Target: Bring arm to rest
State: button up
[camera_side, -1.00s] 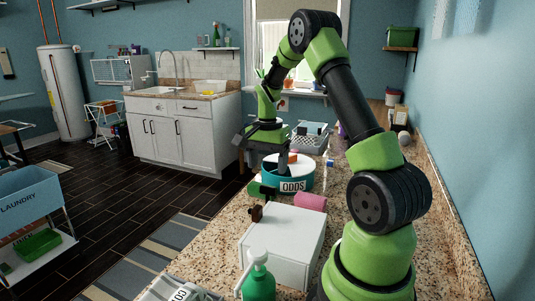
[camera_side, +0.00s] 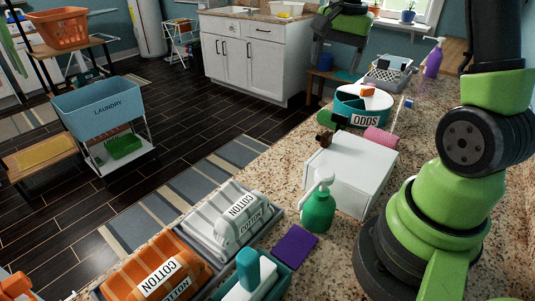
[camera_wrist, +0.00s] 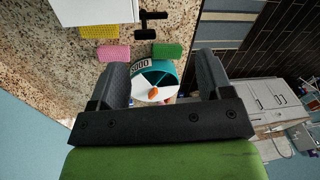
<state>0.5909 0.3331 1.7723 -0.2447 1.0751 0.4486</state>
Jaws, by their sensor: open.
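My gripper (camera_side: 338,66) shows at the top of the side view, above and behind the round teal ODDS bin (camera_side: 350,119). In the wrist view its two dark fingers (camera_wrist: 161,78) stand wide apart with nothing between them close up. The ODDS bin also shows in the wrist view (camera_wrist: 165,70), farther off, between the fingers. An orange item (camera_side: 367,92) lies on the white part of the bin's top.
COTTON bundles (camera_side: 232,213) lie in front.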

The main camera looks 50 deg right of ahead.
jog(key=s+a+r+n+t+y, duration=0.1)
jog(key=s+a+r+n+t, duration=0.2)
jog(key=a, duration=0.7)
jog(key=s+a+r+n+t+y, duration=0.1)
jog(key=s+a+r+n, duration=0.3)
jog(key=s+a+n, duration=0.4)
jog(key=shift+s+a+n+t, duration=0.3)
jog(key=shift+s+a+t, duration=0.25)
jog(key=shift+a+t, duration=0.35)
jog(key=shift+r, duration=0.1)
jog(key=shift+c, duration=0.2)
